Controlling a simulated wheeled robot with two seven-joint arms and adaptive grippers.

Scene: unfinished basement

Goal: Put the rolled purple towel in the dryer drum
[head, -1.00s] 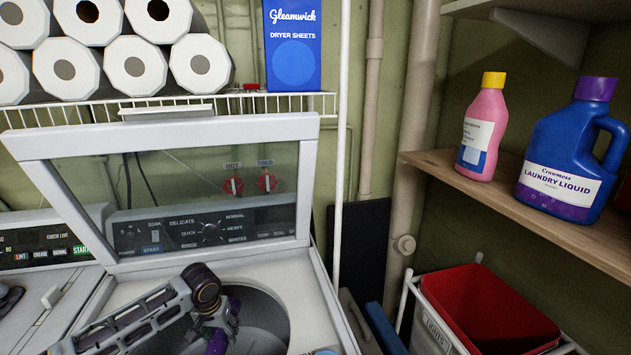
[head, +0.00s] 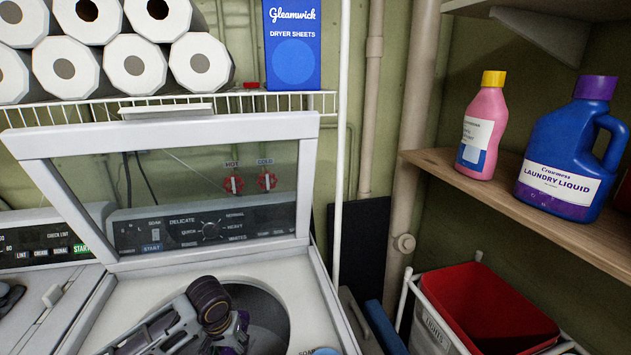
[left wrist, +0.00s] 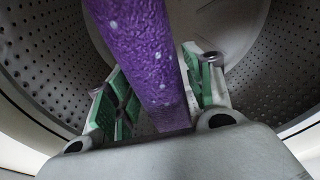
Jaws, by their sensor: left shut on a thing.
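The rolled purple towel (left wrist: 150,60) is between the green-padded fingers of my left gripper (left wrist: 158,95) in the left wrist view, and they are shut on it. Perforated metal drum wall surrounds them there. In the head view my left gripper (head: 230,335) is at the round opening of the washer (head: 290,318), whose glass lid stands raised; its arm hides most of the towel. The dryer (head: 40,246), with lint and crease labels, stands at the left edge; its drum is not in view. My right gripper is not in view.
The raised lid (head: 308,190) stands behind the opening. A wire shelf (head: 310,103) above holds paper rolls and a dryer sheets box (head: 291,60). At right, a wooden shelf (head: 440,165) holds pink and blue bottles above a red-lined hamper (head: 490,300).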

